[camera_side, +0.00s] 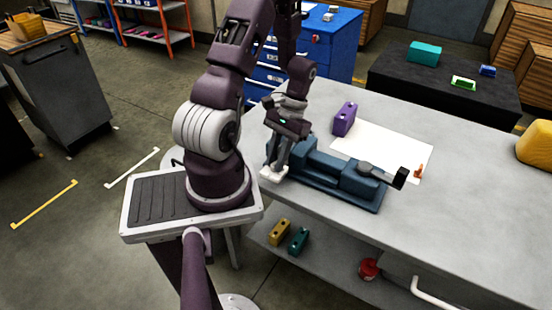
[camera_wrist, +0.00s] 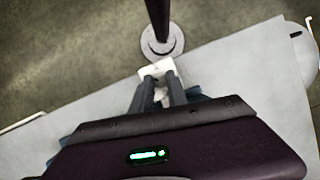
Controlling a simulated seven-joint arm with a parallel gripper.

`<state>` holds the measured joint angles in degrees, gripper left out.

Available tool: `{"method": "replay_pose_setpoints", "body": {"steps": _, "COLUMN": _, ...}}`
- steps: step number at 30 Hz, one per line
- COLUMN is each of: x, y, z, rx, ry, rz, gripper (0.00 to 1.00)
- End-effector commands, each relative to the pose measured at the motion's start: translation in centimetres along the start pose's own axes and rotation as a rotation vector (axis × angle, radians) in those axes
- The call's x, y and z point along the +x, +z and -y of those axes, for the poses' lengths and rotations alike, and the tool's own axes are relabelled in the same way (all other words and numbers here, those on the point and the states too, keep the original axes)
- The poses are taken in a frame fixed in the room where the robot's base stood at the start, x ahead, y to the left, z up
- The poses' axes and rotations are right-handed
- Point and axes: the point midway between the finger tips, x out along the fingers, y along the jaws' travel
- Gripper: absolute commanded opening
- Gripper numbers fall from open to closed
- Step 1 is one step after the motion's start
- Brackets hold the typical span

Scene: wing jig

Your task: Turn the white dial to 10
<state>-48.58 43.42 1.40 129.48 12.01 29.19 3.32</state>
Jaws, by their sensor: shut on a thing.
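The white dial (camera_side: 270,174) sits at the left end of a blue jig (camera_side: 335,176) on the grey table. My gripper (camera_side: 278,168) reaches down over that end and is shut on the dial. In the wrist view the two dark fingers of my gripper (camera_wrist: 155,90) close around the white dial (camera_wrist: 154,69). Part of the dial is hidden by the fingers. I cannot read any number on it. The jig's body is mostly hidden behind my gripper in the wrist view.
A purple block (camera_side: 344,119) stands behind the jig beside a white sheet (camera_side: 400,147). A small orange piece (camera_side: 418,171) is near the sheet's right edge. A black-ended handle (camera_side: 400,178) sticks out at the jig's right. The right part of the table (camera_side: 480,200) is mostly clear.

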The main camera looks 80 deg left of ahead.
Motion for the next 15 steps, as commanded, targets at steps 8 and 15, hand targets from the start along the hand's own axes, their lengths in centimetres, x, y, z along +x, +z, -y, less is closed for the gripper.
{"method": "replay_pose_setpoints", "body": {"steps": 8, "x": -0.05, "y": -0.01, "z": -0.19, "rx": 0.227, "ry": -0.095, "rz": -0.006, "gripper": 0.00}}
{"method": "replay_pose_setpoints", "body": {"steps": 15, "x": -0.03, "y": 0.08, "z": -0.35, "rx": 0.437, "ry": -0.182, "rz": -0.011, "gripper": 0.00}}
